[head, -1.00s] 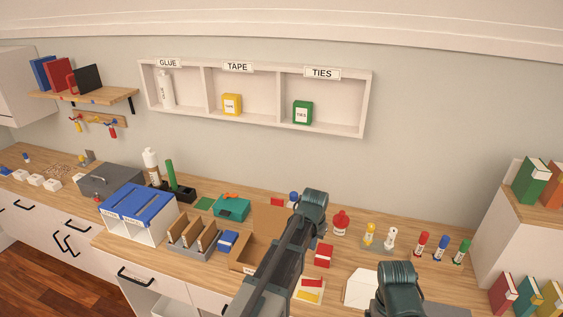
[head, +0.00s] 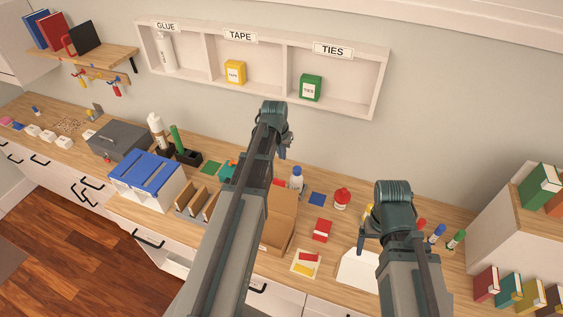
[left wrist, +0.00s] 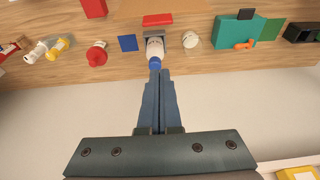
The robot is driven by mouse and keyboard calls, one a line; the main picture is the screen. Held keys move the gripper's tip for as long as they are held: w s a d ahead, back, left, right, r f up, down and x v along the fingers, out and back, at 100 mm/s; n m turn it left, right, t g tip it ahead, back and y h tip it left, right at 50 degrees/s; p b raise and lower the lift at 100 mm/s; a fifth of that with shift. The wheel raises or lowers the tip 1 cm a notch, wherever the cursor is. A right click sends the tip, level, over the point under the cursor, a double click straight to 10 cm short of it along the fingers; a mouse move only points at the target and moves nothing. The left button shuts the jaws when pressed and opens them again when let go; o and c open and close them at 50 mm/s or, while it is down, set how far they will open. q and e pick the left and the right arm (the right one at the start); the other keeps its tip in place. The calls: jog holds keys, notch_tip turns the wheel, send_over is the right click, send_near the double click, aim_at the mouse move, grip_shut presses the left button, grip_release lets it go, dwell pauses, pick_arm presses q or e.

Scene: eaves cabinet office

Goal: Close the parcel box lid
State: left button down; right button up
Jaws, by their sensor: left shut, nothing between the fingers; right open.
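The brown cardboard parcel box (head: 270,243) stands on the counter, partly hidden behind my left arm. Its lid (head: 285,207) is raised at the back, so the box is open. In the left wrist view a strip of brown cardboard, probably the lid (left wrist: 160,10), shows at the top edge. My left gripper (head: 284,152) is above and behind the box, near the wall side. Its fingers (left wrist: 157,76) are shut and empty, with a blue-capped white bottle (left wrist: 155,48) beyond the tips. My right gripper (head: 363,242) is open over the counter, right of the box.
Behind and beside the box are the blue-capped bottle (head: 296,178), a blue square (head: 317,198), a red bottle (head: 342,197) and a red box (head: 322,230). A card organiser (head: 195,205) stands left. The wall shelf (head: 262,68) hangs above.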

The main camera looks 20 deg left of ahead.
pick_arm(q)
jog(key=b+x, duration=1)
jog(key=x, duration=0.1)
jog(key=s, duration=0.2)
jog(key=s+r+p, duration=0.1)
jog(key=s, duration=0.1)
jog(key=shift+s+d+r, duration=0.15)
jog(key=shift+r, duration=0.05)
jog(key=shift+s, duration=0.15)
